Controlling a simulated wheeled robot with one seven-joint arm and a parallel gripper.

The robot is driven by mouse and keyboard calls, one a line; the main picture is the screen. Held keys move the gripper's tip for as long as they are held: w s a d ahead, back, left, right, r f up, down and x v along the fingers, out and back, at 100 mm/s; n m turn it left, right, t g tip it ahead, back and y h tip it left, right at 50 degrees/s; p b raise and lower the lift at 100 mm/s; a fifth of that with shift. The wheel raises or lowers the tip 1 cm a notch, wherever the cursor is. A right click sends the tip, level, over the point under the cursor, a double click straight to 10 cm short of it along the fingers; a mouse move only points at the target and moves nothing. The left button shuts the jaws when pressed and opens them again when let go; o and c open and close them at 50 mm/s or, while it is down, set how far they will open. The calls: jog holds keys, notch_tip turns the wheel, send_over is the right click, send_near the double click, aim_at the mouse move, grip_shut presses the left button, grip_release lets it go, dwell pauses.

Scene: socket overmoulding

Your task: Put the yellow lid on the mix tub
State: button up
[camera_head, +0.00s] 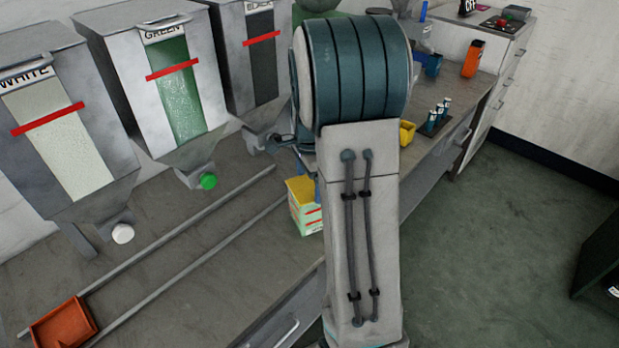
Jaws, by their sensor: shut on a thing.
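The mix tub (308,219), a pale box with red lines on its sides, stands on the bench just left of my arm. The yellow lid (299,188) shows at the top of the tub; I cannot tell whether it is fully seated. My gripper (316,183) is mostly hidden behind my arm. Only a dark part above the tub and a thin blue edge beside the lid show. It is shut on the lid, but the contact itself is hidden. The right side of tub and lid is covered by my arm.
Hoppers marked WHITE (44,120) and GREEN (180,85) and a dark one (262,65) stand behind two rails (190,240). An orange-red tray (64,327) is at lower left. A yellow bin (406,132) and small bottles (438,113) are right of my arm.

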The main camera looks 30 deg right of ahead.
jog(key=shift+f, duration=0.2)
jog(key=o, duration=0.7)
jog(key=shift+o, duration=0.2)
notch_tip(320, 180, up, 14)
jog(key=shift+f, duration=0.1)
jog(key=s+a+f+n+t, duration=0.1)
jog(key=s+a+f+n, duration=0.1)
jog(key=s+a+n, duration=0.5)
jog(key=s+a+f+n+t, duration=0.2)
jog(key=s+a+n, duration=0.5)
jog(key=s+n, duration=0.4)
jog(key=shift+s, duration=0.55)
